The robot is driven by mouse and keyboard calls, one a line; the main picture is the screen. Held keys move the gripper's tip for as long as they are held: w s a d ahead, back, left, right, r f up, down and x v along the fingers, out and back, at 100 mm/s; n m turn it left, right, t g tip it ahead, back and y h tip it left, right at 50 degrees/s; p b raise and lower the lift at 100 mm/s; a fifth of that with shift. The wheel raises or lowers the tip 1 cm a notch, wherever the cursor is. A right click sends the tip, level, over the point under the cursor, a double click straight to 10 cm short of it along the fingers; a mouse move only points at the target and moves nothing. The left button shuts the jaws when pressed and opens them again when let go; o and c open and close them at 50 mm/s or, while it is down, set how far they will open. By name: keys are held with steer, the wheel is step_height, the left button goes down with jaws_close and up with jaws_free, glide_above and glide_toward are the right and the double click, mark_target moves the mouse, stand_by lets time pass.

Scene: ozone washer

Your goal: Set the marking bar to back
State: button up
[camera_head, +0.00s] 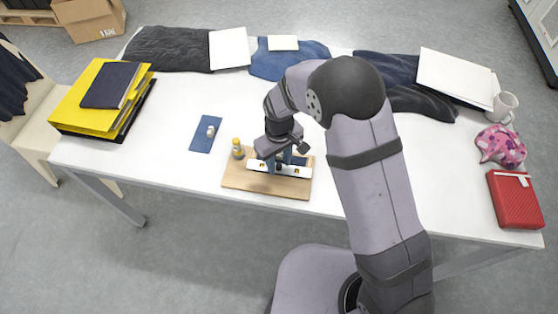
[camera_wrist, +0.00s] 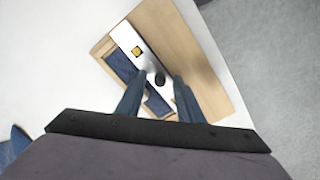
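The marking bar is a white strip with gold inserts and a dark knob, mounted on a wooden board. It shows in the head view (camera_head: 299,172) and the wrist view (camera_wrist: 126,38). The wooden board (camera_head: 268,189) lies near the table's front edge; it also shows in the wrist view (camera_wrist: 182,40). My gripper (camera_head: 281,163) is low over the board. In the wrist view my fingers (camera_wrist: 157,93) are apart, with the black knob (camera_wrist: 159,79) showing in the gap between them. I cannot tell whether either finger touches it. My fingers hide part of the bar.
A small yellow-topped bottle (camera_head: 238,149) stands at the board's left rear corner. A blue cloth (camera_head: 203,141) with a small pale object lies to the left. Yellow binders (camera_head: 91,103), folded garments and a red case (camera_head: 515,199) lie around the table edges.

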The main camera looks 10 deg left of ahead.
jaws_close()
steer(key=shift+s+p, duration=0.3)
steer(key=shift+s, duration=2.4)
jaws_free()
step_height(320, 180, up, 7)
steer(key=b, duration=0.1)
steer(key=shift+r, duration=0.2)
